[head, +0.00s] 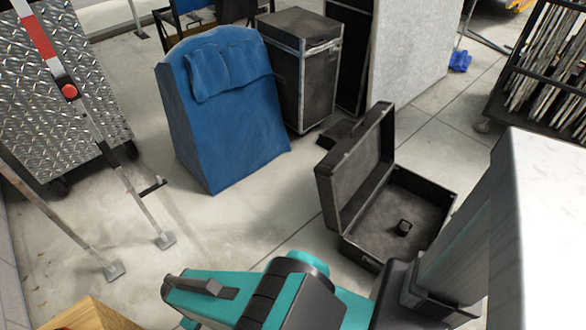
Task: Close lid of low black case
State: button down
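The low black case (395,215) lies open on the floor right of centre in the head view. Its lid (355,165) stands raised, close to upright, along the left side of the base and leans slightly. A small dark item (404,227) sits inside the base, which otherwise looks empty. Part of the case's near right side is hidden behind my arm. My teal and black arm crosses the bottom of the view, just in front of the case. No gripper fingers can be made out. I see no contact between the arm and the lid.
A blue fabric-covered object (225,110) and a tall black case (300,65) stand behind the lid. Thin metal stand legs (125,180) and a diamond-plate panel (75,90) are at left. A wooden piece (88,315) is bottom left. Floor (235,225) left of the case is clear.

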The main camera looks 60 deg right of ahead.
aim_at(362, 164)
jog(key=z, duration=0.5)
jog(key=k, duration=0.15)
jog(key=u, duration=1.5)
jog(key=k, duration=1.65)
jog(key=z, duration=0.6)
jog(key=i, duration=0.65)
